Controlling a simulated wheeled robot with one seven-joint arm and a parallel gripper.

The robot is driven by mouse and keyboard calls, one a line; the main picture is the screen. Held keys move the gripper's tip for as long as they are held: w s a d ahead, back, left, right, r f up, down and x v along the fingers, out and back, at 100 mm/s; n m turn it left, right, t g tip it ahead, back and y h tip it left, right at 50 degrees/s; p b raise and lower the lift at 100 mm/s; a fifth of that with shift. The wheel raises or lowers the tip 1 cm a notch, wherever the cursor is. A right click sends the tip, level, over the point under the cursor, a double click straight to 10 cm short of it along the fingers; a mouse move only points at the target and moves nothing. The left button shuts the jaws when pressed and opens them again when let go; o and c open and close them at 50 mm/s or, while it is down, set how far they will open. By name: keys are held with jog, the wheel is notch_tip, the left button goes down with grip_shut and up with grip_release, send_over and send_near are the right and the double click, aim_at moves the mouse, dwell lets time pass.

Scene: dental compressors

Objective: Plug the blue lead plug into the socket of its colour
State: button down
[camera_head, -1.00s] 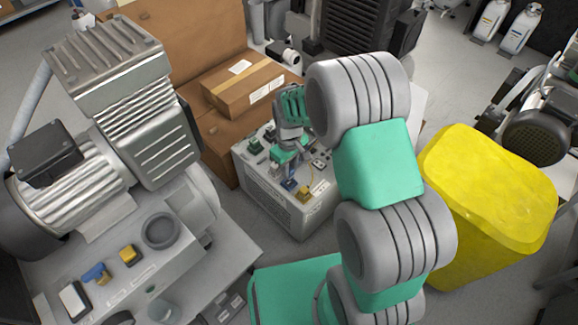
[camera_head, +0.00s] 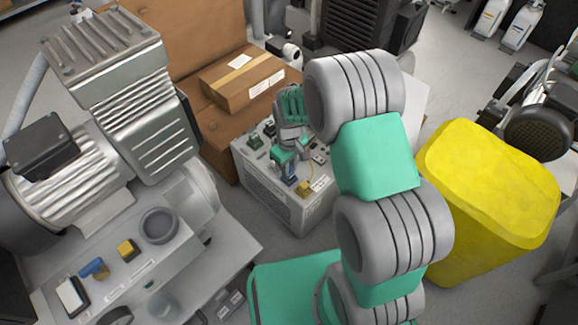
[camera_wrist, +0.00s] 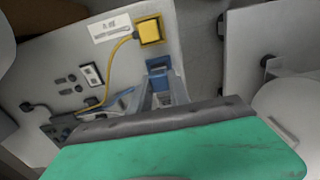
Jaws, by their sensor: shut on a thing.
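The blue lead plug (camera_wrist: 160,80) is held between the two fingers of my gripper (camera_wrist: 164,92) in the wrist view. The blue socket (camera_wrist: 157,63) is directly ahead of the plug on the panel of a light grey box. Plug and socket overlap in this view, so I cannot tell how deep the plug sits. In the head view my gripper (camera_head: 288,168) points down over the box (camera_head: 285,200), with its tips at the blue socket (camera_head: 290,181). The plug is too small to separate there.
A yellow plug (camera_wrist: 150,30) with a yellow cable sits beside the blue socket. Black connectors and switches (camera_wrist: 90,75) are on the same panel. Cardboard boxes (camera_head: 240,80) stand behind, a compressor (camera_head: 120,130) at left, and a yellow bin (camera_head: 485,205) at right.

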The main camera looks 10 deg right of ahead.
jog(key=shift+f, duration=0.25)
dwell(0.4)
jog(key=shift+f, duration=0.25)
jog(key=shift+f+b, duration=0.3)
jog(key=shift+f, duration=0.15)
dwell(0.3)
jog(key=c, duration=1.1)
grip_release()
jog(key=shift+c, duration=0.2)
jog(key=shift+o, duration=0.2)
jog(key=shift+o, duration=1.4)
jog(key=shift+r, duration=0.15)
